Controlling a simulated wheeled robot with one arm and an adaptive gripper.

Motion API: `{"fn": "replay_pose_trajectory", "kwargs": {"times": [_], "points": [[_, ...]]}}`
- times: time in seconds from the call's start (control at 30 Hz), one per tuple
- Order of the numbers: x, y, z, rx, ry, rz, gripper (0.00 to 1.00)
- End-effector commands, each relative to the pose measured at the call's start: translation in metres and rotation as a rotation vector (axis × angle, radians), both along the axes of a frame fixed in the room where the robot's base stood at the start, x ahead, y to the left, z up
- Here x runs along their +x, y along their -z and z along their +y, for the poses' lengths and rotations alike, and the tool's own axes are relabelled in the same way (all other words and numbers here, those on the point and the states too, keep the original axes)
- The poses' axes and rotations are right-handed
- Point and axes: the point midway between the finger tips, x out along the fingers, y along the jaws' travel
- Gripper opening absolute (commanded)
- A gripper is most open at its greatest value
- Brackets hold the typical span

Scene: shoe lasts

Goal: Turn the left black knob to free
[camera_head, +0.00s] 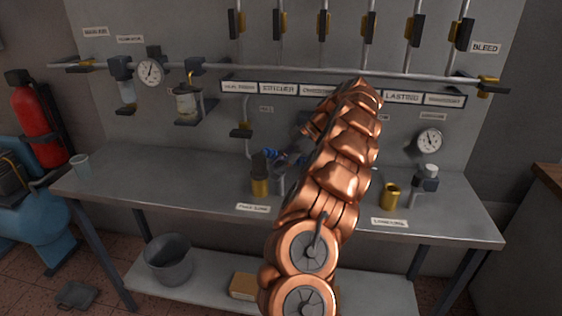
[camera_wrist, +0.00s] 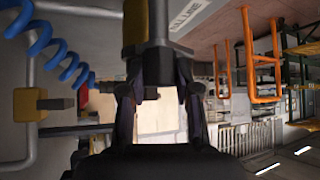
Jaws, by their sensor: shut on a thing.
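The left black knob (camera_head: 259,160) shows as a dark cap on a brass-yellow body on the bench, left of my copper arm. In the wrist view, my gripper (camera_wrist: 160,95) has its dark fingers on both sides of a dark grey part (camera_wrist: 158,62), which I take for the knob. It is shut on it. A yellow body (camera_wrist: 135,20) stands beside this part at the top of the wrist view. In the head view my arm hides most of the gripper. The knob's marking and its turned position cannot be read.
A blue coiled hose (camera_wrist: 45,45) runs close to the gripper. Pipes and a gauge (camera_head: 151,72) are on the wall panel. A yellow cup-like part (camera_head: 390,195) and a grey fitting with a white top (camera_head: 428,180) stand at right.

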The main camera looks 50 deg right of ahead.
Motion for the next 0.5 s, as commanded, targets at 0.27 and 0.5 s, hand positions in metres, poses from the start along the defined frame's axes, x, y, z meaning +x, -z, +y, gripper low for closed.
{"fn": "replay_pose_trajectory", "kwargs": {"times": [0.27,0.5], "points": [[0.0011,-0.0002,0.0009,0.000,-0.001,-0.002,0.00],[0.0006,-0.0001,0.0003,0.000,-0.001,-0.001,0.54]]}}
